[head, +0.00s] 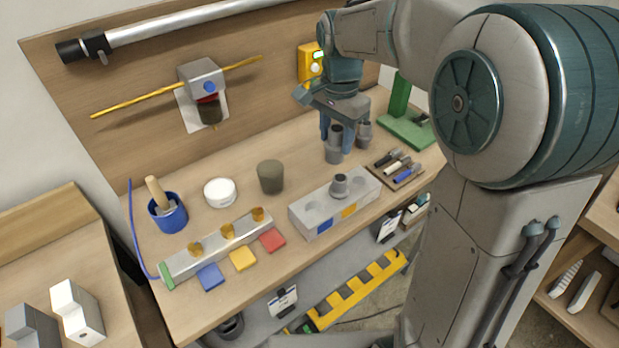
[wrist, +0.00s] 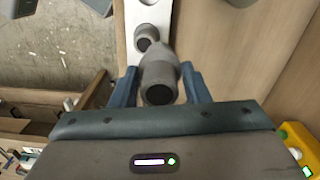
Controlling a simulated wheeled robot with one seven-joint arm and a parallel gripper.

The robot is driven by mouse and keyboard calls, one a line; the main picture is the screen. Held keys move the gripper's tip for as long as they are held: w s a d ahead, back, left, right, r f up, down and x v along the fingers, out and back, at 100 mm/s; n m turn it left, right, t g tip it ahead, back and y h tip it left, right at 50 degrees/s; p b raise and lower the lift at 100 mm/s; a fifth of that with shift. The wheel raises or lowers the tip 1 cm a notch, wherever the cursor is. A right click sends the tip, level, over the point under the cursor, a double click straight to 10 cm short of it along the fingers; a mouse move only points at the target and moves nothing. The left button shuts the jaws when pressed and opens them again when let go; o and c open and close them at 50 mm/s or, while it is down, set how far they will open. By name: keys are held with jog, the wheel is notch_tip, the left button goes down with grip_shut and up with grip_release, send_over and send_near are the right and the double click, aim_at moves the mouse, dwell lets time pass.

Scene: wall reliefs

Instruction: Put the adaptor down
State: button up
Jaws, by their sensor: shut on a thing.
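My gripper (head: 335,130) is shut on a grey stepped adaptor (head: 334,152), which is held upright over the right part of the workbench. In the wrist view the adaptor (wrist: 160,78) sits between the two blue fingers of my gripper (wrist: 160,88). I cannot tell whether its lower end touches the bench top. A light grey block (head: 310,217) with round recesses and blue and yellow patches lies in front of it. A similar grey fitting (head: 340,187) stands in the block; it also shows in the wrist view (wrist: 147,38).
A tool tray (head: 395,168) and a green stand (head: 405,125) are to the right. An olive cup (head: 270,177), white round tub (head: 220,192) and blue pot (head: 168,215) stand left. Bare bench lies between cup and adaptor.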

jog(key=w+d+f+b, duration=0.3)
jog(key=w+d, duration=0.2)
jog(key=shift+w+a+f+p, duration=0.5)
jog(key=shift+w+a+f, duration=0.1)
jog(key=shift+a+f, duration=1.15)
jog(key=shift+w+a+f+p, duration=0.45)
jog(key=shift+w+a+f, duration=0.1)
jog(key=shift+a+f, duration=1.2)
jog(key=shift+w+a+f+p, duration=0.5)
jog(key=shift+w+a+f, duration=0.1)
jog(key=shift+a+f, duration=1.15)
jog(key=shift+d+f, duration=0.1)
jog(key=shift+f, duration=0.05)
jog(key=shift+f, duration=0.2)
jog(key=o, duration=1)
jog(key=shift+r, duration=0.1)
jog(key=shift+c, duration=0.2)
jog(key=shift+r, duration=0.1)
